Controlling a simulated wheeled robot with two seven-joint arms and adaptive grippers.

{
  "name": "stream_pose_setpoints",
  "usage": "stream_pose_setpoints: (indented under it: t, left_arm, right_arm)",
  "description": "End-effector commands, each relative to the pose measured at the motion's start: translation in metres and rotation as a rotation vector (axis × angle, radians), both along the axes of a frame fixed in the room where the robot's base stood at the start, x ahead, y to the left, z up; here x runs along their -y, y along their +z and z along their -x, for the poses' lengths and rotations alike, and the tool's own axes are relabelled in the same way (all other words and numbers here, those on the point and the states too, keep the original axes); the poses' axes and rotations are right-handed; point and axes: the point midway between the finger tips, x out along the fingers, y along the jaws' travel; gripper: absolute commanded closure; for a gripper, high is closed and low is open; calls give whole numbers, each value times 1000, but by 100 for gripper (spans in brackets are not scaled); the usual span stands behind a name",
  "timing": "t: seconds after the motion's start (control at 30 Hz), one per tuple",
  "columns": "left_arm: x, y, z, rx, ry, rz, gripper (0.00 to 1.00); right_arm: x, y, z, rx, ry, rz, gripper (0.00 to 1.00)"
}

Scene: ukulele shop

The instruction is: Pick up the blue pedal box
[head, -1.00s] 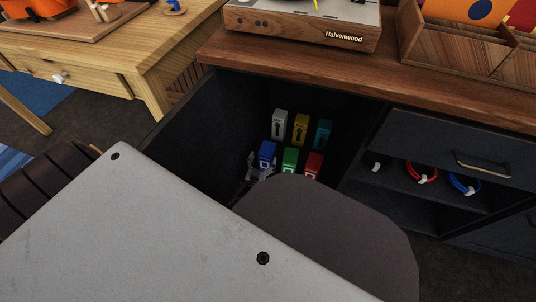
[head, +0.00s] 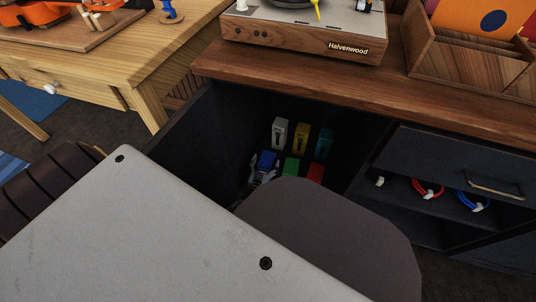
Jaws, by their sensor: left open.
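The blue pedal box (head: 268,158) stands in the front row inside the dark open cabinet compartment, at the left of that row. My left gripper (head: 262,171) is in the compartment at the box's near, lower side. It is open, with its fingers close about the lower part of the box; I cannot tell whether they touch it. My own pale arm cover and dark rounded link hide the rest of the arm and the compartment's near floor. My right gripper is not in view.
A green box (head: 291,168) and a red box (head: 315,173) stand to the right. Behind are grey (head: 280,133), yellow (head: 301,138) and teal (head: 323,146) boxes. The wooden cabinet top (head: 300,75) overhangs them. The compartment's left wall (head: 205,130) is close to the gripper.

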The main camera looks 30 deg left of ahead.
Motion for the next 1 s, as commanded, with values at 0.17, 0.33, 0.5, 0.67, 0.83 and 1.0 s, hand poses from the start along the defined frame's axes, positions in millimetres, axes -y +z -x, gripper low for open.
stream_pose_setpoints:
  t: [0.17, 0.33, 0.5, 0.67, 0.83, 1.0]
  left_arm:
    - [0, 0, 0, -1, 0, 0, 12]
    - [0, 0, 0, -1, 0, 0, 12]
    - [0, 0, 0, 0, 0, 0, 12]
    - [0, 0, 0, 0, 0, 0, 31]
    - [0, 0, 0, 0, 0, 0, 52]
    - [0, 0, 0, 0, 0, 0, 74]
  right_arm:
    - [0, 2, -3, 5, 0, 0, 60]
    - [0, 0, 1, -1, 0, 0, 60]
    - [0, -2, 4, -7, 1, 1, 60]
    - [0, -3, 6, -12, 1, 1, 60]
    - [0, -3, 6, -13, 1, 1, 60]
    - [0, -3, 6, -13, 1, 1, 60]
